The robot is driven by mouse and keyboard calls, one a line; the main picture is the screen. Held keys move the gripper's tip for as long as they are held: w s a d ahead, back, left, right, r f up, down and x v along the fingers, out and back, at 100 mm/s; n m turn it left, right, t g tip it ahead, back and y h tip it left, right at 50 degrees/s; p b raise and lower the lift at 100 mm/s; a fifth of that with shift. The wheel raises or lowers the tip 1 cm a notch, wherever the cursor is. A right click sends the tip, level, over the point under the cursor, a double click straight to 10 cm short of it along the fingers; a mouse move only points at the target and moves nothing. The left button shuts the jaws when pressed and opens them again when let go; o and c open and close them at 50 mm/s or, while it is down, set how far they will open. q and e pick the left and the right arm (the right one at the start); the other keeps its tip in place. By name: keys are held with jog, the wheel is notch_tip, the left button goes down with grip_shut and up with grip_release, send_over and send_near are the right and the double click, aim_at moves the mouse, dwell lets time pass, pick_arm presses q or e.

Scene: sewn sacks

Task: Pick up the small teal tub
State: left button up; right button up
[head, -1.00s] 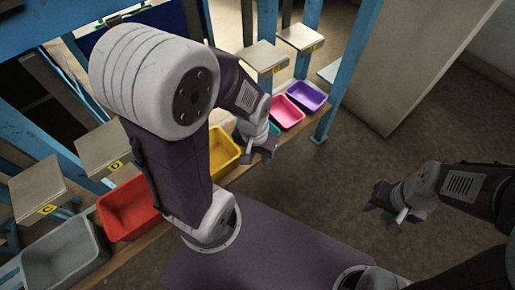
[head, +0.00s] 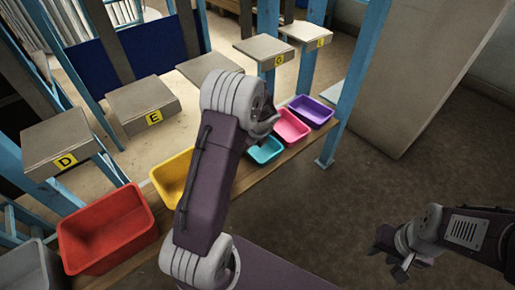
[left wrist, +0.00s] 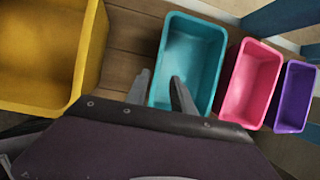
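The small teal tub (head: 265,151) stands on the wooden shelf between the yellow and pink tubs, its near-left part close behind my left arm. In the left wrist view the teal tub (left wrist: 190,55) is upright and looks empty. My left gripper (left wrist: 161,88) is open, with one finger left of the tub's left wall and the other over its inside. The wall lies between the fingers; I cannot tell if they touch it. In the head view my left arm hides its fingers. My right gripper (head: 391,262) is open and empty over the floor at the right.
The yellow tub (head: 171,177) and red tub (head: 107,228) stand to the left, a grey tub (head: 28,268) at the corner. The pink tub (head: 291,127) and purple tub (head: 311,111) stand to the right. Labelled boards and blue posts rise behind. The floor at right is clear.

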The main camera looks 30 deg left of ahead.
aim_at(248, 154)
pick_arm(q)
jog(key=b+x, duration=0.3)
jog(key=x, duration=0.1)
jog(key=shift+s+d, duration=0.1)
jog(key=b+x, duration=0.3)
jog(key=x, duration=0.2)
jog(key=shift+s+b, duration=0.1)
jog(key=shift+b, duration=0.2)
jog(key=shift+f, duration=0.15)
grip_shut()
dwell(0.8)
